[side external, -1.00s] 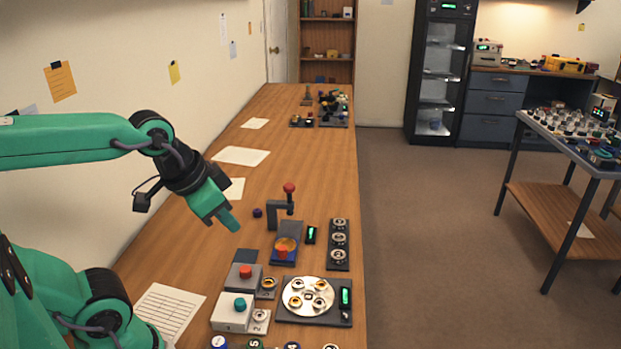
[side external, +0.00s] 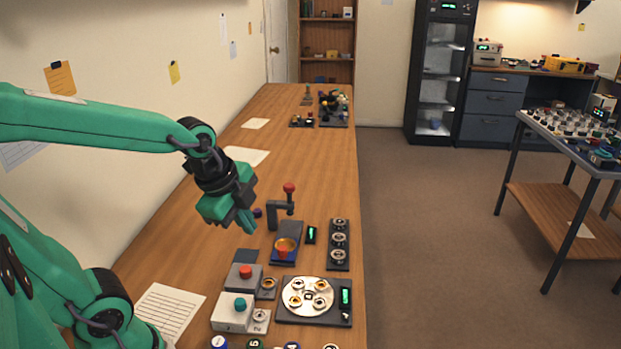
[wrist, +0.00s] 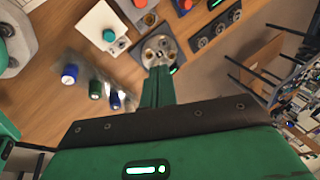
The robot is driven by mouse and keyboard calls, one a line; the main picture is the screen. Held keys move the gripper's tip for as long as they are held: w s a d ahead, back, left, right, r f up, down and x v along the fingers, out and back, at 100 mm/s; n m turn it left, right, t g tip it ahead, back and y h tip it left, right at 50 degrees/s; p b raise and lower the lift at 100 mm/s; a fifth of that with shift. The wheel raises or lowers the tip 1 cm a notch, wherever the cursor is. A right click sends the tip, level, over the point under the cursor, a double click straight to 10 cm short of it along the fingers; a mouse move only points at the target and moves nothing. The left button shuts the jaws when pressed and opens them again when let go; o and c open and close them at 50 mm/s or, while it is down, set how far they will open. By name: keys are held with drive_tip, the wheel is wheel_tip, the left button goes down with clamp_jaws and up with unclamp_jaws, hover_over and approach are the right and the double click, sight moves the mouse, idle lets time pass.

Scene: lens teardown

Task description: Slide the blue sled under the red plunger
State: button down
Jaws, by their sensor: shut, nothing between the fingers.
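The blue sled (side external: 283,262) sits at the near end of a dark rail on the wooden bench, with an orange-red round piece on it. The red plunger (side external: 289,188) is a red knob on a dark angled stand (side external: 274,216) at the rail's far end. The sled is nearer the camera than the plunger, not beneath it. My gripper (side external: 249,228) is above the bench, left of the rail and apart from the sled and the stand. Its green fingers are together and empty, and they show in the wrist view (wrist: 158,90).
A grey box with a red button (side external: 245,271) and a white box with a teal button (side external: 239,304) stand in front. A round turntable (side external: 308,297) is to their right. A dark strip with several rings (side external: 339,239) lies right of the rail. A small dark purple knob (side external: 257,212) is near my fingers.

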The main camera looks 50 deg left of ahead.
drive_tip(key=w+a+f+m+g, duration=0.1)
drive_tip(key=f+m, duration=0.3)
drive_tip(key=m, duration=0.4)
drive_tip(key=w+a+f+m, duration=0.2)
drive_tip(key=w+f+m, duration=0.2)
drive_tip(key=m, duration=0.5)
drive_tip(key=shift+a+g, duration=0.2)
drive_tip(key=shift+g, duration=0.2)
drive_tip(key=shift+f, duration=0.15)
drive_tip(key=shift+a+x, duration=0.2)
drive_tip(key=shift+x, duration=2)
drive_tip(key=shift+a+x, duration=0.2)
drive_tip(key=shift+x, duration=2.05)
drive_tip(key=shift+w+a+f, duration=0.2)
drive_tip(key=shift+w+a, duration=0.15)
drive_tip(key=shift+w, duration=0.2)
drive_tip(key=shift+w+a+f, duration=0.2)
drive_tip(key=shift+w+a, duration=0.15)
drive_tip(key=shift+w, duration=0.25)
drive_tip(key=shift+w+a, duration=0.35)
drive_tip(key=shift+w, duration=0.2)
